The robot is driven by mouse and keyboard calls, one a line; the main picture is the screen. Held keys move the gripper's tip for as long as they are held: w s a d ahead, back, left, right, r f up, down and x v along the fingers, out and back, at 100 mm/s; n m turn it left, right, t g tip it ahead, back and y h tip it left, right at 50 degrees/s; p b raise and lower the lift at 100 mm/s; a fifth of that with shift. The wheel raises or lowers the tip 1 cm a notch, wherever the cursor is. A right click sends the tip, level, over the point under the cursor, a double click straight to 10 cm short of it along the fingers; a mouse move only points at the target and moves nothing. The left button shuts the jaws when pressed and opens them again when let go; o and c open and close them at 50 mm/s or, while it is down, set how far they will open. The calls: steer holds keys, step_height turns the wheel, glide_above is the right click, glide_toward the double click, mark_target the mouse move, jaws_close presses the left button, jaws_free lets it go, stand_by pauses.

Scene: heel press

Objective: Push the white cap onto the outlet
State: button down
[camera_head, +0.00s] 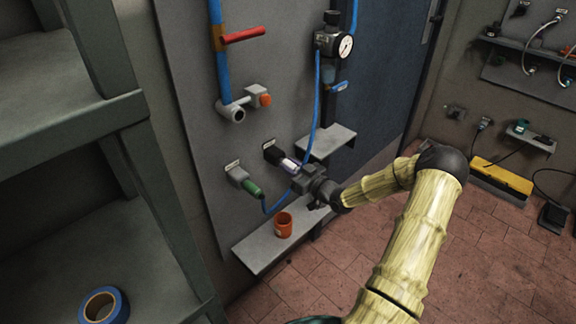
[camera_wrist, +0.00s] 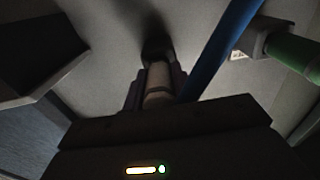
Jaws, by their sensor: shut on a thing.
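The white cap (camera_head: 290,165) is a small pale cylinder in my gripper (camera_head: 294,168). It also shows in the wrist view (camera_wrist: 158,82), between two purplish fingers that are shut on it. The cap points at a black outlet fitting (camera_head: 273,153) on the grey wall panel and is in line with it. The fitting also shows dark behind the cap in the wrist view (camera_wrist: 157,48). The cap's far end meets or nearly meets the fitting; I cannot tell whether they touch or how far it is on.
A green connector (camera_head: 252,188) with a blue hose sits just left of my gripper. Below is a grey ledge (camera_head: 262,250) with an orange cup (camera_head: 283,225). Another ledge (camera_head: 328,141) lies behind. A grey pipe end (camera_head: 238,113) and a gauge (camera_head: 345,46) are above.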

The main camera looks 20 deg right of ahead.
steer(key=shift+v, duration=2.6)
steer(key=shift+p, duration=0.3)
steer(key=shift+v, duration=1.7)
steer(key=shift+r, duration=0.15)
steer(key=s+a+r+p, duration=0.2)
steer(key=a+r+p, duration=0.5)
steer(key=r, duration=0.5)
steer(key=s+a+r+p, duration=0.3)
steer(key=a+r+p, duration=0.4)
steer(key=r+p, duration=0.2)
step_height(320, 180, up, 3)
steer(key=shift+f+p, duration=0.1)
steer(key=shift+p, duration=0.25)
steer(key=shift+w+a, duration=0.1)
stand_by(0.5)
